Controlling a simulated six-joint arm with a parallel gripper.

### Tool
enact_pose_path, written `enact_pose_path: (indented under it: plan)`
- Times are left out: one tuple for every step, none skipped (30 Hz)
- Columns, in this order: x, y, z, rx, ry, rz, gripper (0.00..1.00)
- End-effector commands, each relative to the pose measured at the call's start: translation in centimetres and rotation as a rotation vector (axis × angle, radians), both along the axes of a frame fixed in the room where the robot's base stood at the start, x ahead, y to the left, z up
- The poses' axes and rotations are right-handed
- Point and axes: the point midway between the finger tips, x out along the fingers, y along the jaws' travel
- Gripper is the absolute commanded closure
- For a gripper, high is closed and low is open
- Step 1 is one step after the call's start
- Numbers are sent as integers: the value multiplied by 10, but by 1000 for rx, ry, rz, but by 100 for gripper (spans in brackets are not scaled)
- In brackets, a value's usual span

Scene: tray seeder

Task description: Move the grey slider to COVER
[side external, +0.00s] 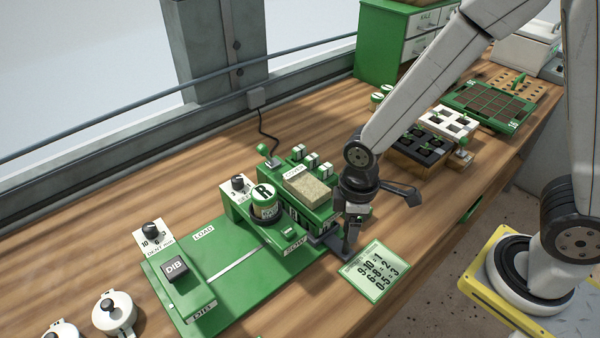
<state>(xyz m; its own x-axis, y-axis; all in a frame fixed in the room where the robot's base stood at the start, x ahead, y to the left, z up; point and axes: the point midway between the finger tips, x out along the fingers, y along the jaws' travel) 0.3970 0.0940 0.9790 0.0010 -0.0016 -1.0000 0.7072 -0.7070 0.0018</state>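My gripper (350,245) points down at the right front corner of the green seeding station. Its fingers are small and partly dark here, so I cannot tell whether they are open or shut. A dark grey piece (325,245), which looks like the grey slider, sits low at the station's front, right beside or touching the fingertips. I cannot tell whether it is gripped. The green base track (245,300) runs left from it, with LOAD marked toward its back left.
The DIB block (175,268) is further left. A number card (375,270) lies right of the gripper. Trays (490,105) and drawers (410,40) are at the back right.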

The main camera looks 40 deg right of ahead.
Motion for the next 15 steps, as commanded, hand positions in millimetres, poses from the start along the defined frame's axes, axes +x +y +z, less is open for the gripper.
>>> enact_pose_path:
  plan:
    - [0,0,0,1,1,0,29]
    - [0,1,0,1,1,0,29]
    - [0,1,0,1,1,0,29]
    - [0,1,0,1,1,0,29]
    - [0,1,0,1,1,0,29]
    - [0,1,0,1,1,0,29]
    - [0,1,0,1,1,0,29]
    - [0,1,0,1,1,0,29]
    - [0,1,0,1,1,0,29]
    - [0,1,1,1,0,0,29]
    - [0,1,2,1,0,0,29]
    - [0,1,3,2,-1,0,29]
    - [0,2,4,2,-1,0,29]
    - [0,2,6,2,-2,0,29]
    - [0,2,8,2,-2,0,29]
